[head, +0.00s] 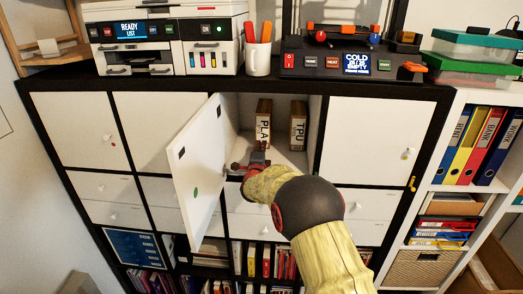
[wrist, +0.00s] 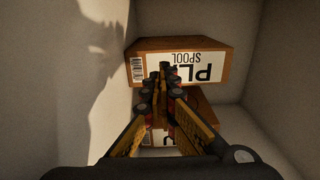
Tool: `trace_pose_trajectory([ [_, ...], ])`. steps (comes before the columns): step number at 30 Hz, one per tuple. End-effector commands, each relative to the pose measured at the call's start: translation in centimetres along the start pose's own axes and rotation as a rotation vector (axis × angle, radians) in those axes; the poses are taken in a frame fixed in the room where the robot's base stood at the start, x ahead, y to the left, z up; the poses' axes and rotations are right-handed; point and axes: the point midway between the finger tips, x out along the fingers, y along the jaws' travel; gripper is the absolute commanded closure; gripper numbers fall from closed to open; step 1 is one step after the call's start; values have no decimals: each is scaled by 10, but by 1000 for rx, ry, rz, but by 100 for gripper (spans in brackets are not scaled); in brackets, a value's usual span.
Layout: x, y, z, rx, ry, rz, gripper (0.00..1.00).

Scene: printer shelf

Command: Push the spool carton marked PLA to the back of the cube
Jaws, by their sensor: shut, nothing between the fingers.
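The PLA carton (head: 264,122) is a brown box with a white label. It stands upright inside the open cube, on the left of the TPU carton (head: 298,125). In the wrist view the PLA carton (wrist: 195,62) lies across the top with its label facing me. My gripper (head: 260,148) is at the cube's opening, in front of the PLA carton. In the wrist view my gripper (wrist: 164,72) is shut and empty, its tips overlapping the PLA label. I cannot tell whether they touch it. My fingers partly hide the TPU carton (wrist: 196,100).
The cube's white door (head: 196,165) stands open to the left of my arm. The cube's walls (wrist: 285,60) enclose both cartons. A printer (head: 165,40), a mug (head: 257,58) with pens and a 3D printer (head: 340,62) stand on top of the shelf.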

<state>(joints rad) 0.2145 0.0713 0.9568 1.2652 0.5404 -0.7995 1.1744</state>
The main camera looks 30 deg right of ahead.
Motion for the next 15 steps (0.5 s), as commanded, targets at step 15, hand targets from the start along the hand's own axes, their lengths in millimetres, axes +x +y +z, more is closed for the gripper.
trace_pose_trajectory([
  [15, -74, 0, 0, -1, -1, 1, 100],
])
